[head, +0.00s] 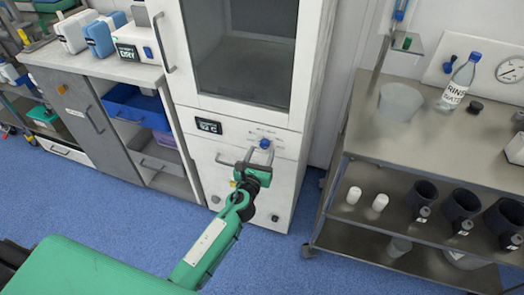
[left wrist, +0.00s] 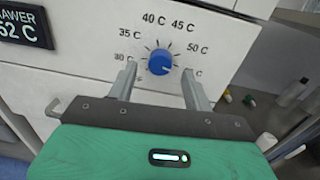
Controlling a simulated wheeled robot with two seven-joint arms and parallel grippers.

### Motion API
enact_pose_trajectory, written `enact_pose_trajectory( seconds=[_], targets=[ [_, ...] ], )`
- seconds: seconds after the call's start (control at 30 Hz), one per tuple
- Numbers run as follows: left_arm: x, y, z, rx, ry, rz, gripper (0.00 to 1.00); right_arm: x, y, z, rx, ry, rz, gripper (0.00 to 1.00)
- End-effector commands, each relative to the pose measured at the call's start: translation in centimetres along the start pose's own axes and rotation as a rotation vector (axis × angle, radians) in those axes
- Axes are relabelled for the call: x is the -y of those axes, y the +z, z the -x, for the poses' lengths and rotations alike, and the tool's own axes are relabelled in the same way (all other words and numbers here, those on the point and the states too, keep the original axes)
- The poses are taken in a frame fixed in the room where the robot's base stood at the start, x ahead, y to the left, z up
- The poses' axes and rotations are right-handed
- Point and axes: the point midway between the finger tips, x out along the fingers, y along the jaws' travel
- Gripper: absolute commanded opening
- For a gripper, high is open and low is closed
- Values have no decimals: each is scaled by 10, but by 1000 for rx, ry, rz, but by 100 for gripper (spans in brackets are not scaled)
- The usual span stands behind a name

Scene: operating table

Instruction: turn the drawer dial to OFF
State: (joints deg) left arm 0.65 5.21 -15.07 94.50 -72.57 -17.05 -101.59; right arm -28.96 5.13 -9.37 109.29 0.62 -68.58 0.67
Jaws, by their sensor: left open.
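The drawer dial is a blue round knob (head: 265,143) on the white cabinet front, below the glass door. In the left wrist view the dial (left wrist: 160,62) sits amid printed marks from 30 C up to 50 C and beyond. A small white mark on it points to the lower right. My left gripper (head: 260,156) is open in front of the dial. In the left wrist view its fingers (left wrist: 158,72) stand apart, one on each side of the dial, not closed on it. The right finger partly hides a label; no OFF label is readable. My right gripper is not in view.
A display (left wrist: 22,30) left of the dial reads 52 C. A drawer handle (left wrist: 53,107) lies below it. A steel cart (head: 345,150) with bottles and dark cups stands at the right. A grey counter (head: 90,66) stands at the left.

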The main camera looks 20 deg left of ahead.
Motion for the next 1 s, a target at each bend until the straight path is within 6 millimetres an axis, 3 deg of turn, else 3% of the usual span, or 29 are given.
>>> enact_pose_trajectory(
  seconds=[0.2,0.5,0.73,1.0],
  targets=[
    [0,0,-17,-1,1,1,51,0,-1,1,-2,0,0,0],
    [0,0,-19,-1,1,1,51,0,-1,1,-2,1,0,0],
    [0,0,-19,-1,1,1,8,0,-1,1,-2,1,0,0],
    [0,0,-19,-2,1,19,6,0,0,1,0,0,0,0]
  ],
)
